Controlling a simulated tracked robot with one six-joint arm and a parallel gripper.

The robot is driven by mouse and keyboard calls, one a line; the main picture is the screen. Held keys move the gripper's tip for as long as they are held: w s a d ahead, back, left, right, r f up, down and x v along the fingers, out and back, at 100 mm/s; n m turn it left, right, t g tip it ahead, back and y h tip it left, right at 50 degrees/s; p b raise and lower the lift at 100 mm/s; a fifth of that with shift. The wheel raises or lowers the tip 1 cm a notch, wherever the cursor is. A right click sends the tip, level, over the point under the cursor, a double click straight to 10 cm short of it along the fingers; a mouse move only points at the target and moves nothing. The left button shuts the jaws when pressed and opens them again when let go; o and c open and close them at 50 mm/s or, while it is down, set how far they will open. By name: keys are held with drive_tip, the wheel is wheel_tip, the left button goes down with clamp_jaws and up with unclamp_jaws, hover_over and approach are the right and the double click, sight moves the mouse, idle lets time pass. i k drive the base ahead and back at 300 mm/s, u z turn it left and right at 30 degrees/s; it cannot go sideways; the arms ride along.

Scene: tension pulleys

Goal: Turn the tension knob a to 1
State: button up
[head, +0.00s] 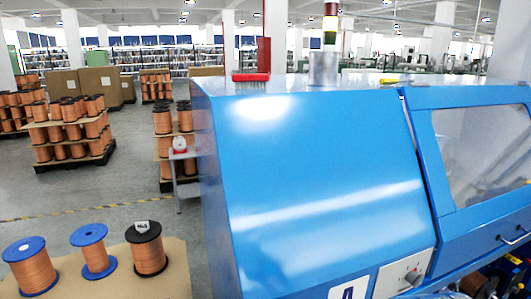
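A small light panel (402,277) sits low on the front of the large blue machine (320,170). It carries a grey knob (413,276) with faint markings around it. The panel's lower part is cut off by the picture's bottom edge. Left of it is a white label (349,289) with a dark character, also cut off, which looks like the top of an A. The knob's exact setting is too small to read. My gripper is not in view.
Dark machine parts (483,284) show below the hinged window cover (480,150) at right. Several copper spools (149,255) stand on a tan board (100,288) at lower left. Grey floor (95,190) lies open beyond it, with pallets of spools behind.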

sight(413, 277)
drive_tip(key=z, duration=0.6)
drive_tip(key=k, duration=0.5)
drive_tip(key=z, duration=0.25)
drive_tip(key=i, duration=0.5)
